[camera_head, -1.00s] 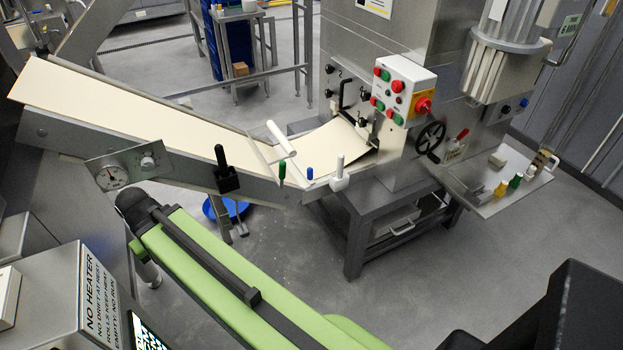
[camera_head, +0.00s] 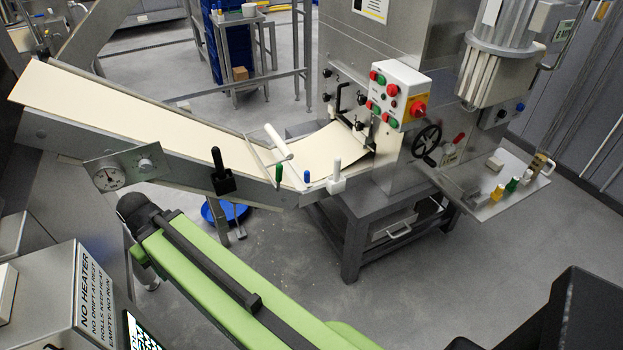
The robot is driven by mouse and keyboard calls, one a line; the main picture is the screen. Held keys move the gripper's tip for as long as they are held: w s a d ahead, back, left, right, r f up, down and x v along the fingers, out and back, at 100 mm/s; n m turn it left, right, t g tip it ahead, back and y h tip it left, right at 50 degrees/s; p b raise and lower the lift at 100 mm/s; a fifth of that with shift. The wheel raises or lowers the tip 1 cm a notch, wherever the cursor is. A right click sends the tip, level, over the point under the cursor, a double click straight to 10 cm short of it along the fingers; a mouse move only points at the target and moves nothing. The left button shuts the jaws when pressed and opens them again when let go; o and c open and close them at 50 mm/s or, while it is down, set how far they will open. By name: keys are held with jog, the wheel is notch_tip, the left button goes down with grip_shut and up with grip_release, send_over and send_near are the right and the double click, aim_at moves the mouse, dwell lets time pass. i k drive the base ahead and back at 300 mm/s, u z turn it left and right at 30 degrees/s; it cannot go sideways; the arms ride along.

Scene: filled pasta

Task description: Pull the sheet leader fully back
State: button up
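The cream sheet (camera_head: 130,115) lies along the sloping metal chute from the upper left down to the machine. Its lower part (camera_head: 325,148) sags in a curve past a white roller bar (camera_head: 278,141) and reaches the machine's inlet, where its end is hidden by the black bracket and housing. Which part is the leader I cannot tell. My green arm link crosses the lower left of the view below the chute. My gripper is not in view.
A control box (camera_head: 398,92) with red and green buttons and a black handwheel (camera_head: 426,142) are on the machine front. Black, green, blue and white handles stand along the chute's near edge. A side shelf (camera_head: 500,185) holds small coloured items.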

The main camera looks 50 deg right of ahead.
aim_at(305, 177)
jog(key=u, duration=0.05)
jog(key=k, duration=1.6)
jog(key=z, duration=0.65)
jog(key=i, duration=1.5)
jog(key=u, duration=0.55)
jog(key=i, duration=0.5)
jog(key=z, duration=0.1)
